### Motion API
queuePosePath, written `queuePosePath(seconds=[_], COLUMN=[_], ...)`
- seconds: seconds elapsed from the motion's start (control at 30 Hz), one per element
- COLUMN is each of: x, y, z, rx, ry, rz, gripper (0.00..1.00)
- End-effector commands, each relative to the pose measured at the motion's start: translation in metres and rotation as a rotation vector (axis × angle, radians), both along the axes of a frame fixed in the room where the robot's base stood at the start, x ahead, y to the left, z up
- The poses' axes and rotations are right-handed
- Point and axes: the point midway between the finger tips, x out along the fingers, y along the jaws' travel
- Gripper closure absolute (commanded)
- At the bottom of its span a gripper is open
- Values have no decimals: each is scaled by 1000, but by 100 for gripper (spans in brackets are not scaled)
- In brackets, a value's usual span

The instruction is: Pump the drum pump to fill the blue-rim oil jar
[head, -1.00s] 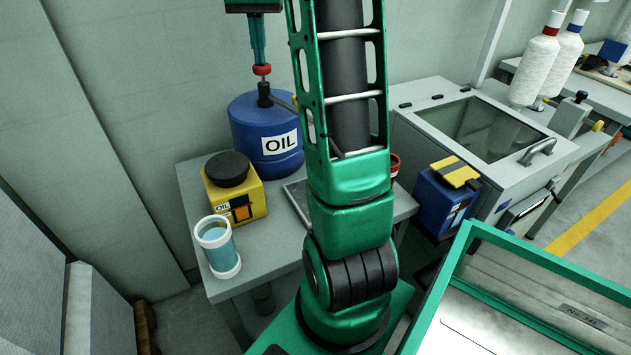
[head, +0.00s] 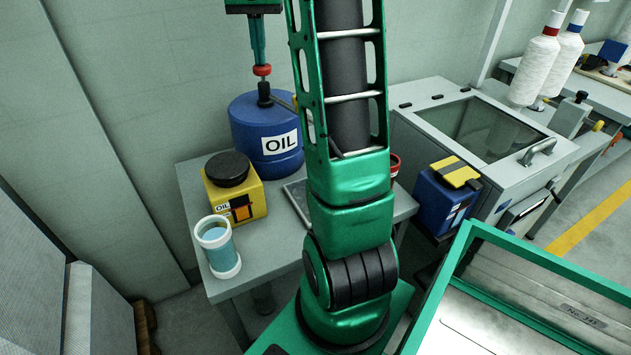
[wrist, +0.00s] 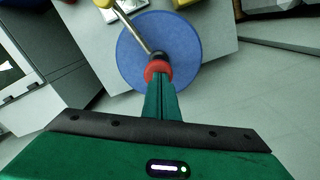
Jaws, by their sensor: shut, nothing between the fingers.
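The drum pump stands on a blue drum (head: 252,130) marked OIL, on the grey table; the drum also shows in the wrist view (wrist: 185,50). Its metal spout (wrist: 135,30) runs from the pump head and passes behind my arm in the head view. My gripper (head: 261,66) is shut and points down at the red knob (head: 262,71) on top of the pump; its fingers (wrist: 160,84) meet or nearly meet the knob, contact unclear. A pale jar with light blue inside (head: 216,246) stands at the table's front left corner. No blue rim shows clearly; my arm hides the table's right part.
A yellow oil can (head: 250,205) with a black lid stands between jar and drum. A flat grey plate (head: 297,196) lies beside it. A red-rimmed container (head: 395,164) is partly behind my arm.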

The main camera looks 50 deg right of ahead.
Motion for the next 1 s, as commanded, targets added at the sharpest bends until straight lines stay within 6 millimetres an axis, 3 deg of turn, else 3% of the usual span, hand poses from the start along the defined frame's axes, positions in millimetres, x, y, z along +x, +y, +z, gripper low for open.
queuePosePath(seconds=[0.47, 1.0], x=[0, 0], y=[0, 0], z=[31, 33], rx=[-2, -1], ry=[-1, -1], rz=[-1, 0], gripper=[100, 100])
